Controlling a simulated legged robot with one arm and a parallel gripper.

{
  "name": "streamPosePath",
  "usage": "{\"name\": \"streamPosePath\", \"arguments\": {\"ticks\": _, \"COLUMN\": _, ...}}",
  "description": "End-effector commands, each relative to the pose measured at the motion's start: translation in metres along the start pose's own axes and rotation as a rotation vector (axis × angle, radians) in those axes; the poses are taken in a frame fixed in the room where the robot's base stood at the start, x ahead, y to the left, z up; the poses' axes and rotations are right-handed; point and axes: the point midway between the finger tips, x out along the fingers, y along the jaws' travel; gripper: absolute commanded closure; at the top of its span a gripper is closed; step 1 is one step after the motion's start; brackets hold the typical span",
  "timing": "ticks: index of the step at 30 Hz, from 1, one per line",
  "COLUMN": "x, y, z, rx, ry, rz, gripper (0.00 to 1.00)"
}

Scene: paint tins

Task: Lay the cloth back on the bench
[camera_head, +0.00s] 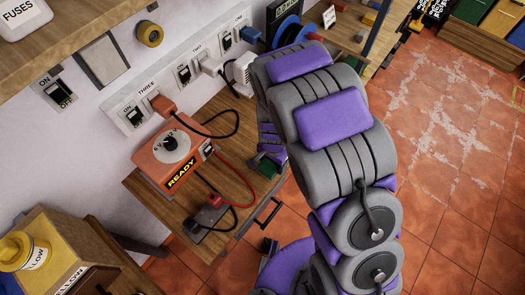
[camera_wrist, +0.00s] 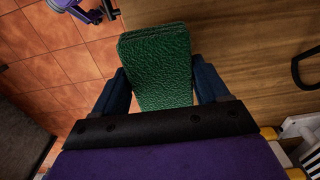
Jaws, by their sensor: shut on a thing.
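A green, rough-textured cloth (camera_wrist: 158,62) is folded into a flat pad between the two dark blue fingers of my gripper (camera_wrist: 163,82) in the wrist view. My gripper is shut on it. The cloth overlaps the edge of the wooden bench (camera_wrist: 250,45), with tiled floor to its left. I cannot tell whether it touches the wood. In the head view a small part of the green cloth (camera_head: 268,163) shows beside my arm, near the bench (camera_head: 229,120); my arm hides most of my gripper there.
An orange box marked READY (camera_head: 173,152) stands on the bench, with red and black leads to a dark block (camera_head: 209,216). A socket strip (camera_head: 183,72) with plugs and cables runs along the wall. A yellow tin (camera_head: 24,252) is at lower left. Tiled floor (camera_head: 440,130) is clear at right.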

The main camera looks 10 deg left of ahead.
Motion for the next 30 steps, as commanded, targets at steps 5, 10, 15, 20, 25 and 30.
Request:
{"name": "streamPosePath", "arguments": {"ticks": 5, "x": 0.006, "y": -0.032, "z": -0.014, "rx": -0.001, "ry": 0.002, "rz": 0.005, "gripper": 0.59}}
{"name": "streamPosePath", "arguments": {"ticks": 10, "x": 0.008, "y": -0.051, "z": -0.019, "rx": -0.002, "ry": 0.005, "rz": 0.008, "gripper": 0.59}}
{"name": "streamPosePath", "arguments": {"ticks": 15, "x": 0.008, "y": -0.054, "z": -0.022, "rx": -0.001, "ry": 0.002, "rz": 0.010, "gripper": 0.59}}
{"name": "streamPosePath", "arguments": {"ticks": 20, "x": 0.009, "y": -0.061, "z": -0.031, "rx": -0.002, "ry": -0.001, "rz": 0.006, "gripper": 0.59}}
{"name": "streamPosePath", "arguments": {"ticks": 25, "x": 0.036, "y": -0.058, "z": -0.030, "rx": 0.001, "ry": -0.004, "rz": 0.005, "gripper": 0.59}}
{"name": "streamPosePath", "arguments": {"ticks": 30, "x": 0.040, "y": -0.063, "z": -0.029, "rx": -0.002, "ry": 0.002, "rz": 0.007, "gripper": 0.59}}
